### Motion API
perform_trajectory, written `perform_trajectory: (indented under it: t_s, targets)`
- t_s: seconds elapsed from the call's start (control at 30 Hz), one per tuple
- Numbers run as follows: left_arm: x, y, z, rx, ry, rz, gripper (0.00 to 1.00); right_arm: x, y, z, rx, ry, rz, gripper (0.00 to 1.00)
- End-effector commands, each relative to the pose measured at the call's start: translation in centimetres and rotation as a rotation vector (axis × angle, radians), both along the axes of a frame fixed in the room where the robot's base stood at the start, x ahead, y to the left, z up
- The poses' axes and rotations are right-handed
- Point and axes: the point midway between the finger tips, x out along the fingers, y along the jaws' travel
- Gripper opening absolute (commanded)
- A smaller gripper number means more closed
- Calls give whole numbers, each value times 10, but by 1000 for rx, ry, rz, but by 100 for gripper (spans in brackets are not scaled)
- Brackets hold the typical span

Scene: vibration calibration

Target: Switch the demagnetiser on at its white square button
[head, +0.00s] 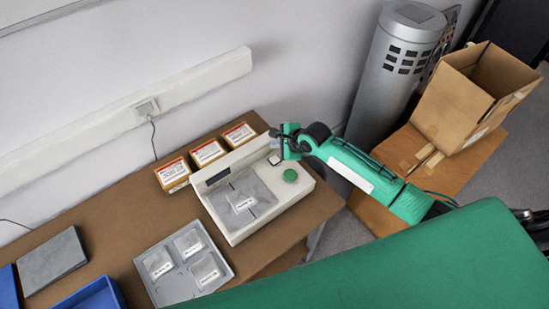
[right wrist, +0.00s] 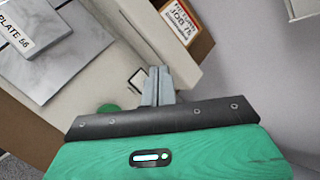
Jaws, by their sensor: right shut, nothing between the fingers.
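The demagnetiser (head: 226,207) is a white box on the brown table, with a dark display, a grey top plate and a round green button (head: 290,175). Its white square button (right wrist: 137,78), with a dark outline, shows in the right wrist view just left of my fingertips, partly hidden by them. My right gripper (head: 275,145) is over the back right end of the demagnetiser. It also shows in the right wrist view (right wrist: 159,72), with its fingers together and empty. I cannot tell whether the fingertips touch the housing. My left gripper is not in view.
Small labelled cardboard boxes (head: 207,152) stand behind the demagnetiser. A labelled plate (head: 242,201) lies on its top. A grey tray (head: 157,290) with three labelled pieces is in front. A grey slab (head: 52,262) and a blue bin (head: 92,297) are at left. An open carton (head: 462,112) stands at right.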

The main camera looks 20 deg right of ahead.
Motion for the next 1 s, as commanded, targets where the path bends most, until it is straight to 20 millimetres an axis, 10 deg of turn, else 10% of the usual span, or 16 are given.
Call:
perform_trajectory:
  t_s: [0.57,1.0]
  targets:
    - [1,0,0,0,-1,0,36,16,-9,8,73,26,-86,0]
    - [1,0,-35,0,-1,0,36,16,-9,-26,71,24,-84,0]
